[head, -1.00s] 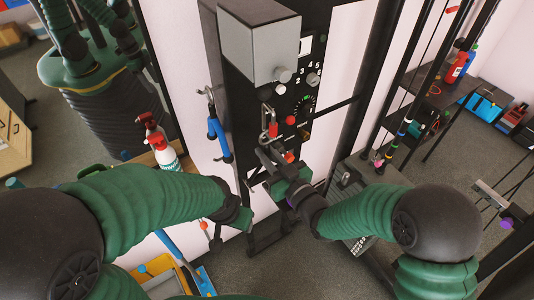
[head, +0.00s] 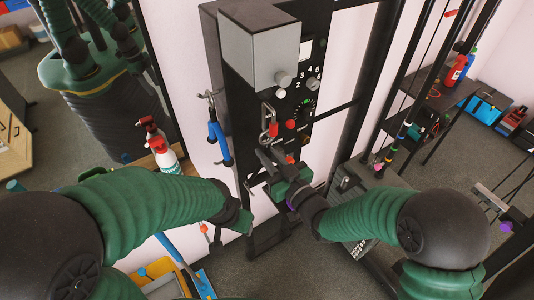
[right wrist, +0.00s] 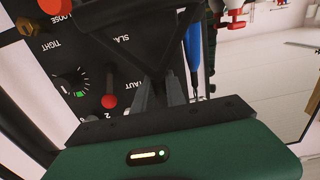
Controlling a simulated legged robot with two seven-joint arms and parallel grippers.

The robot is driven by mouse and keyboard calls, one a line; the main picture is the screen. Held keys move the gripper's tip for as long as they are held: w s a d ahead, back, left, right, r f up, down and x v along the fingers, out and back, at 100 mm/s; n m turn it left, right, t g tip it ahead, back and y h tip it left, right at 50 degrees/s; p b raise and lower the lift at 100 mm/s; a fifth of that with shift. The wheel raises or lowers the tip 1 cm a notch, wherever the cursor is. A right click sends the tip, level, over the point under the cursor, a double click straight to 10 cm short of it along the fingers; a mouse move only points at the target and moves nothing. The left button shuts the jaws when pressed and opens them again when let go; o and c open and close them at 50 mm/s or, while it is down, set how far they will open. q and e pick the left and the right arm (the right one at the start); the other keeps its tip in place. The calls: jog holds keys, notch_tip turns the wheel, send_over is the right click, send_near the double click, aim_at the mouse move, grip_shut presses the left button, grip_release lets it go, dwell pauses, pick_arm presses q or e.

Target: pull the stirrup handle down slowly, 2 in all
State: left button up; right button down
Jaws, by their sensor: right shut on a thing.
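The stirrup handle (right wrist: 135,38) is a black triangular loop in front of the black machine panel in the right wrist view. My right gripper (right wrist: 168,92) is shut on its lower part. In the head view my right gripper (head: 270,163) is low in front of the panel, and its jaws and arm hide most of the handle. My left gripper (head: 240,212) is beside the machine at lower left, apart from the handle, and I cannot make out its jaws.
The black machine panel (head: 318,100) carries a grey box (head: 258,50), knobs and a dial (right wrist: 75,82). A blue-handled tool (head: 219,138) hangs left of the panel. Spray bottles (head: 160,150) stand farther left. A shelf rack (head: 440,95) stands at right.

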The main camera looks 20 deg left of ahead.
aim_at(269, 176)
pick_arm(q)
jog(key=shift+f, duration=0.7)
pick_arm(e)
jog(key=shift+f, duration=0.9)
pick_arm(q)
jog(key=shift+s+b+x, duration=0.25)
jog(key=shift+b+x, duration=0.8)
jog(key=shift+b, duration=0.3)
pick_arm(e)
jog(key=shift+f, duration=1.15)
pick_arm(q)
jog(key=shift+f, duration=0.15)
jog(key=shift+s+b+x, duration=0.25)
jog(key=shift+b+x, duration=0.8)
jog(key=shift+b, duration=0.1)
pick_arm(e)
jog(key=shift+f, duration=1.2)
pick_arm(q)
jog(key=shift+w, duration=0.1)
jog(key=shift+s+b+x, duration=0.25)
jog(key=shift+b+x, duration=0.85)
pick_arm(e)
jog(key=shift+f, duration=1.15)
pick_arm(q)
jog(key=shift+f, duration=0.1)
